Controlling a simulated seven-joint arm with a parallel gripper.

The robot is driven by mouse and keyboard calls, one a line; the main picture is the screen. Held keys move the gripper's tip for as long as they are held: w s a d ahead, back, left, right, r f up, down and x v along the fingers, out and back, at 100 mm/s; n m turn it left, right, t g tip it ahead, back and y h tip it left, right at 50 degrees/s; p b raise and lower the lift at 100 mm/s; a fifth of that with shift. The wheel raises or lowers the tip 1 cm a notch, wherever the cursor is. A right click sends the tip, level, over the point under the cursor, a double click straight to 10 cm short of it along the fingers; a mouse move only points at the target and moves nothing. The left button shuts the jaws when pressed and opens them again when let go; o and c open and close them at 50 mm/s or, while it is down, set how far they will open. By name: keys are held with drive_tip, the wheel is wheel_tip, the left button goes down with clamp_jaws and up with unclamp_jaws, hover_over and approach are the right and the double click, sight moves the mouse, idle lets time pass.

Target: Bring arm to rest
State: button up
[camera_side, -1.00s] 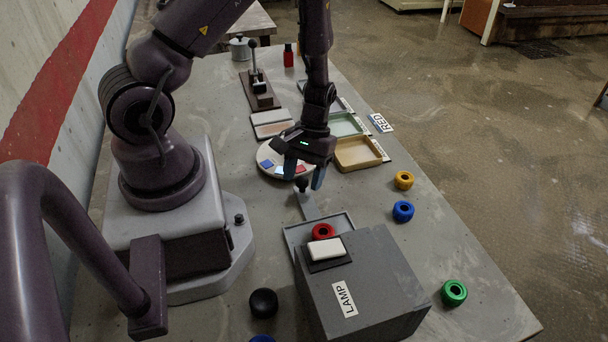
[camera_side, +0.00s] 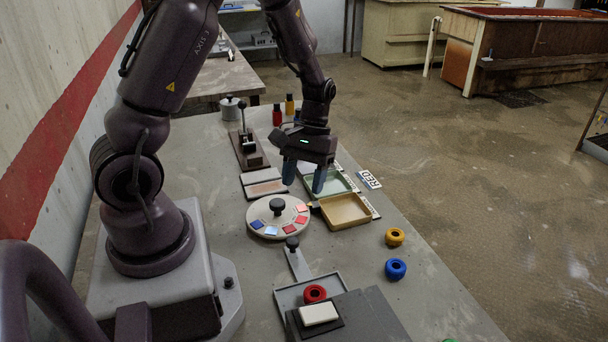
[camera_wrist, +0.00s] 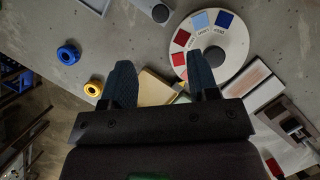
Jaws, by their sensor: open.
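My gripper (camera_side: 305,178) is open and empty, its two blue fingers pointing down above the bench, over the area between the round dial and the trays. In the wrist view my gripper (camera_wrist: 160,85) shows both fingers apart with bare bench and part of the tan tray (camera_wrist: 153,90) between and beyond them. The white round dial (camera_side: 262,232) with red and blue swatches and a dark knob stands just left of and below the fingers in the side view. It also shows in the wrist view (camera_wrist: 208,62).
A tan tray (camera_side: 345,211) and a green tray (camera_side: 318,187) lie close by the gripper. A yellow ring (camera_side: 395,237) and a blue ring (camera_side: 396,269) sit on the right. A red ring (camera_side: 314,293) lies near the grey box (camera_side: 370,318). A lever stand (camera_side: 249,155) is behind.

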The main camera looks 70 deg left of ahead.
drive_tip(key=shift+a+r, duration=0.1)
drive_tip(key=shift+r, duration=0.25)
drive_tip(key=s+d+r+m+t+y, duration=0.1)
drive_tip(key=s+d+r+m+t, duration=0.1)
drive_tip(key=r, duration=0.5)
drive_tip(key=s+d+r+m+t+y, duration=0.1)
drive_tip(key=s+d+r+m+t, duration=0.2)
drive_tip(key=d+r+m+t, duration=0.1)
drive_tip(key=s+d+r+m+t+y, duration=0.1)
drive_tip(key=s+d+r+m+t, duration=0.1)
drive_tip(key=r, duration=0.7)
drive_tip(key=s+d+m, duration=0.1)
drive_tip(key=d, duration=0.1)
drive_tip(key=shift+d+r+t, duration=0.35)
drive_tip(key=shift+d+t, duration=0.05)
drive_tip(key=shift+s, duration=0.1)
idle(0.7)
